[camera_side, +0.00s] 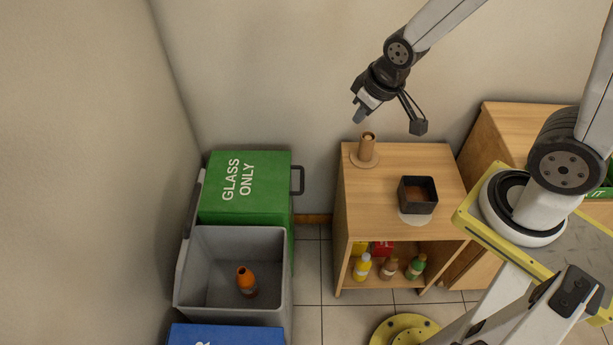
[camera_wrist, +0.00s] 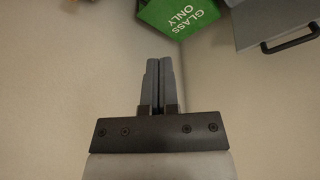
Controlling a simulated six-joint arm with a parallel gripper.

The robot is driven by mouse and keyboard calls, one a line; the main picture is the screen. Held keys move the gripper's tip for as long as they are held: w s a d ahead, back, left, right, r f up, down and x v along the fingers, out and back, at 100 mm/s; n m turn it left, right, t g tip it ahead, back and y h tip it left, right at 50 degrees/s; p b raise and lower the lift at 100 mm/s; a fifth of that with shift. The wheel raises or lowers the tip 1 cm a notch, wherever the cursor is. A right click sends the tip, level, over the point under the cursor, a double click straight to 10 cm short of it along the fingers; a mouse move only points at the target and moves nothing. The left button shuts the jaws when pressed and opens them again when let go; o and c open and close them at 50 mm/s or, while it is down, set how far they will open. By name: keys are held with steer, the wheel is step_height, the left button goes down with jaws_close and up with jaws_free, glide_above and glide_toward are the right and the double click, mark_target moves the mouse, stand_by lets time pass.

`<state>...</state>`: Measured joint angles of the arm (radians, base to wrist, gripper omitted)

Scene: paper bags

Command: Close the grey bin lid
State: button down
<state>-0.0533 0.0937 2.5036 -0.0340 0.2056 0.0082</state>
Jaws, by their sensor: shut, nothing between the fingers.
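The grey bin (camera_side: 277,270) stands open in the side view, with an orange-brown bottle (camera_side: 246,281) inside. Its grey lid (camera_side: 190,220) is raised and seen nearly edge-on at the bin's left, by the wall. In the wrist view a grey panel (camera_wrist: 262,18) with a dark bar handle, which looks like this lid, is at the top right, partly cut off. My gripper (camera_side: 359,116) is high above the wooden cabinet, right of the bin and apart from it. In the wrist view its fingers (camera_wrist: 159,62) are together and empty.
A green bin marked GLASS ONLY (camera_side: 245,187) is closed behind the grey bin; a blue bin (camera_side: 225,335) is in front.

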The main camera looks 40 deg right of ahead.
steer(key=w+a+f+n+t, duration=0.2)
steer(key=w+a, duration=0.3)
steer(key=w, duration=0.2)
steer(key=n+t+y, duration=0.4)
steer(key=n+y, duration=0.2)
steer(key=y, duration=0.4)
glide_toward(194, 202)
step_height(194, 202, up, 3)
steer(key=w+a, duration=0.3)
steer(key=shift+s+d+r, duration=0.1)
steer(key=shift+s+r, duration=0.1)
steer(key=shift+w, duration=0.1)
steer(key=shift+w+a+f, duration=0.65)
steer(key=shift+a+f, duration=0.05)
steer(key=shift+f, duration=0.2)
steer(key=shift+w+a+f, duration=0.7)
steer(key=shift+f, duration=0.25)
steer(key=shift+w+a+f, duration=0.65)
steer(key=shift+a+f, duration=0.05)
steer(key=shift+f, duration=0.2)
steer(key=shift+s+d+f, duration=0.1)
steer(key=shift+s+d, duration=0.05)
